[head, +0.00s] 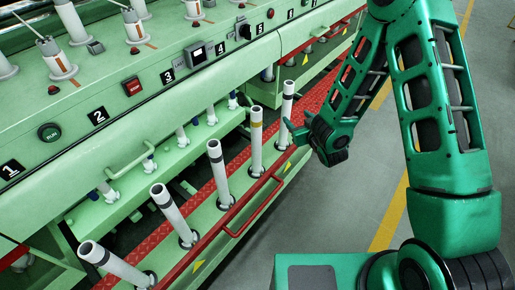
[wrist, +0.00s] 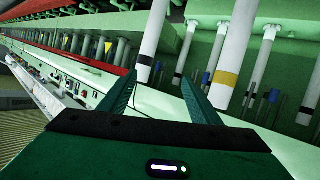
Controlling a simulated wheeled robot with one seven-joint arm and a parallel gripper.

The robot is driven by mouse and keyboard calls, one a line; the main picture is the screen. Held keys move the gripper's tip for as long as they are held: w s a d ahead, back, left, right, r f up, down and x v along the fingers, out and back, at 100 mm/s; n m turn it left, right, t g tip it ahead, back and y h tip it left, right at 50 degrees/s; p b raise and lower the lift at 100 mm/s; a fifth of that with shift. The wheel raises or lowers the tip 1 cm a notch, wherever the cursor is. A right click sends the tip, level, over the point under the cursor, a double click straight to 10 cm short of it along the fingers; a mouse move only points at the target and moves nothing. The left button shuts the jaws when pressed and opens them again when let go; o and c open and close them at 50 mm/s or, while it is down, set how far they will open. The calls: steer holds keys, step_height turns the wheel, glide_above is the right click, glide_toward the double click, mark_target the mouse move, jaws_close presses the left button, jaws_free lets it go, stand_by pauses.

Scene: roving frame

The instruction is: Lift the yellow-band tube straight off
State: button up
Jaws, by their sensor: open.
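The yellow-band tube (head: 256,143) is white and stands upright on the green rail of the machine, second from the far end of its row in the head view. In the wrist view its yellow band (wrist: 228,79) shows right of my right finger, outside the jaws. My gripper (head: 295,124) is open and empty, beside the farthest tube (head: 287,101), which has a dark band. In the wrist view that dark-banded tube (wrist: 152,45) shows in the gap between my fingertips (wrist: 159,74); I cannot tell whether it is within their reach.
Nearer white tubes (head: 220,172) with dark bands stand along the same rail. A red handle bar (head: 255,207) runs along the rail's front edge. The green machine (head: 130,80) with numbered stations rises behind. Grey floor (head: 330,215) is clear on the right.

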steer(key=s+a+f+t+y, duration=0.1)
steer(key=s+a+f+y, duration=0.1)
steer(key=a, duration=0.4)
steer(key=t+y, duration=0.2)
glide_toward(259, 118)
steer(key=x, duration=0.6)
steer(key=shift+x, duration=3.3)
jaws_close()
